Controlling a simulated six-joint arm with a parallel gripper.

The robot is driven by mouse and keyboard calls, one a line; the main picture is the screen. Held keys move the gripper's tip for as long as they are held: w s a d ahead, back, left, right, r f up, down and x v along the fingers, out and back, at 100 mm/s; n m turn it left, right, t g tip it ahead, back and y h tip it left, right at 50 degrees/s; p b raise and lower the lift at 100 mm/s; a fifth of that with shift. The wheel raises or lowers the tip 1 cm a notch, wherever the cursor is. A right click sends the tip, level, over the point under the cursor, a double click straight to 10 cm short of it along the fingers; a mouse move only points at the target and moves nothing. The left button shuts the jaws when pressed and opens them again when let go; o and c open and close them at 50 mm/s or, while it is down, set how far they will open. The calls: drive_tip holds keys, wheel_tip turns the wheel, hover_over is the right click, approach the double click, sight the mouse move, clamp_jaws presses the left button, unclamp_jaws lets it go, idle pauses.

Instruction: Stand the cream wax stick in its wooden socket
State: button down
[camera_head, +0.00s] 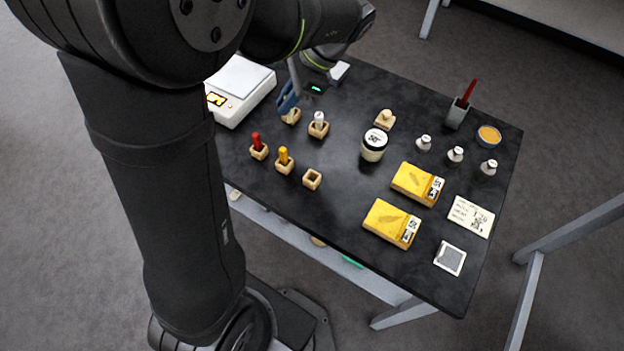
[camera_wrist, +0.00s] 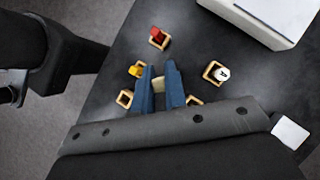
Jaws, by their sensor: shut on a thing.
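My gripper (camera_head: 286,108) has blue fingers and is over the back left of the black table, near a wooden socket (camera_head: 291,117). In the wrist view, my gripper (camera_wrist: 160,72) is shut on a short pale piece, the cream wax stick (camera_wrist: 158,85), mostly hidden by the fingers. An empty wooden socket (camera_head: 312,179) stands at the front of the sockets; it also shows in the wrist view (camera_wrist: 125,98). Another socket (camera_wrist: 194,101) beside the right finger is partly hidden. I cannot see the stick's lower end or whether it touches anything.
A red stick (camera_head: 257,141), a yellow stick (camera_head: 284,155) and a white stick (camera_head: 319,119) stand in sockets close by. A white scale (camera_head: 240,88) is at the left. A jar (camera_head: 374,146), yellow packets (camera_head: 418,184) and small weights (camera_head: 455,155) occupy the right side.

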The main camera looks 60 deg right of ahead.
drive_tip(key=s+a+r+m+t+h, duration=0.15)
drive_tip(key=s+a+m, duration=0.3)
drive_tip(key=s, duration=0.55)
drive_tip(key=s+a+m+h, duration=0.3)
drive_tip(key=s+a+m, duration=0.15)
drive_tip(key=s, duration=0.55)
drive_tip(key=shift+w+d+f, duration=0.55)
drive_tip(key=shift+w+f, duration=1.2)
drive_tip(key=shift+f, duration=0.1)
drive_tip(key=shift+w+d+f, duration=0.55)
drive_tip(key=shift+w+f, duration=1.15)
drive_tip(key=shift+f, duration=0.1)
drive_tip(key=shift+w+d+f, duration=0.55)
drive_tip(key=shift+w+f, duration=1.2)
drive_tip(key=shift+f, duration=0.1)
drive_tip(key=shift+f, duration=0.1)
drive_tip(key=c, duration=1.5)
unclamp_jaws()
drive_tip(key=v, duration=1.2)
drive_tip(key=shift+s, duration=0.1)
